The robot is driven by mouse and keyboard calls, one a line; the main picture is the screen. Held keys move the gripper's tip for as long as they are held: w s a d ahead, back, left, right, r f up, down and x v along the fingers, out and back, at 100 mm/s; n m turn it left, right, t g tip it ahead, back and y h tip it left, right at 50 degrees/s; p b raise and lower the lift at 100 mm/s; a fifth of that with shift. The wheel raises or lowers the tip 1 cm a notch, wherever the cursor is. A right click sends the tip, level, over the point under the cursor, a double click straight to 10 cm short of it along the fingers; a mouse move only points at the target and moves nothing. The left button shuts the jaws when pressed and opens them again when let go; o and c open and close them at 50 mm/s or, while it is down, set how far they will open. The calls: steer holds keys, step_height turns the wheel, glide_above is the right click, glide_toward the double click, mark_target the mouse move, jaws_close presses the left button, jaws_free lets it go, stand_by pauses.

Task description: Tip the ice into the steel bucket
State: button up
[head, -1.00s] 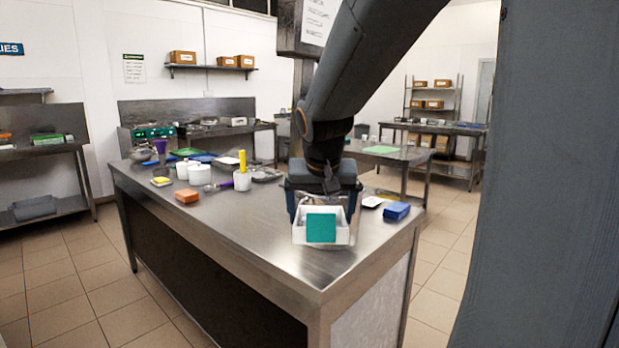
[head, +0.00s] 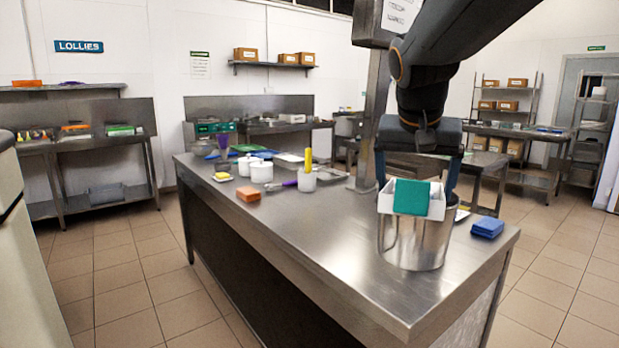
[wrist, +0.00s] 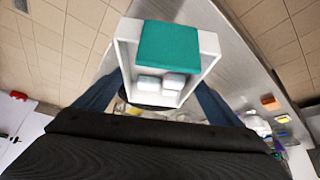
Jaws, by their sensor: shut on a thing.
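A white open tub (head: 435,208) with a teal panel (head: 411,198) on its near side is held at the steel bucket's mouth. In the wrist view the tub (wrist: 209,42) holds a few whitish blocks of ice (wrist: 172,81) at the end nearer my gripper. The shiny steel bucket (head: 412,245) stands upright on the steel table, directly below the tub. The tub hides most of its opening, and I cannot tell if the two touch. My gripper (head: 418,172) points down with its fingers on either side of the tub, shut on it.
A blue stack of cloths or sponges (head: 487,227) lies right of the bucket. Left on the steel table (head: 320,235) are an orange block (head: 248,193), white pots (head: 262,172) and a white cup (head: 306,181) with a yellow handle. The table's front left is clear.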

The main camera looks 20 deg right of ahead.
steer(key=shift+w+d+r+g+y+p, duration=0.1)
steer(key=shift+r+g+y+p, duration=0.35)
steer(key=shift+p, duration=1.1)
steer(key=shift+w+d+r+g+y+p, duration=0.15)
steer(key=shift+g+y+p, duration=0.6)
steer(key=shift+p, duration=0.85)
steer(key=shift+w+d+r+g+y+p, duration=0.1)
steer(key=shift+r+g+y+p, duration=0.35)
steer(key=shift+p, duration=1.1)
steer(key=g+y+p, duration=0.1)
steer(key=p, duration=0.2)
steer(key=w+d+r+g+p, duration=0.1)
steer(key=p, duration=0.3)
steer(key=w+g+y+p, duration=0.1)
steer(key=p, duration=0.2)
steer(key=shift+d+r+g+y+p, duration=0.25)
steer(key=shift+d+g+y+p, duration=0.1)
steer(key=shift+p, duration=0.05)
